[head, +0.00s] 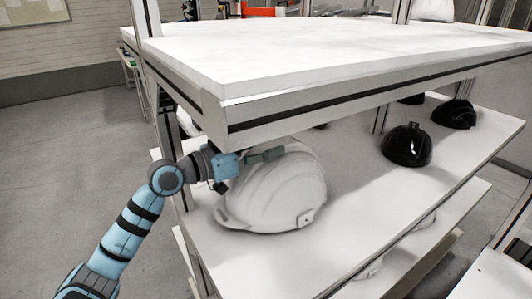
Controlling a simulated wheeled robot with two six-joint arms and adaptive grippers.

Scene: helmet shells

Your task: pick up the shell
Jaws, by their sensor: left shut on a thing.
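A white helmet shell (272,193) sits on the middle shelf of a rack, its brim towards the lower left. My left arm comes in from the left, and my left gripper (264,156) is at the upper left of the shell, shut on it. The fingertips are small and partly blend with the shell's top, so the exact contact is hard to see. The shell looks close to the shelf; I cannot tell whether it touches. My right gripper does not show.
The rack's thick white top board (320,50) hangs just above the shell and my gripper. Black shells (407,146) stand farther right on the middle shelf (345,215). A rack post stands close behind my left wrist. Grey floor lies open at the left.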

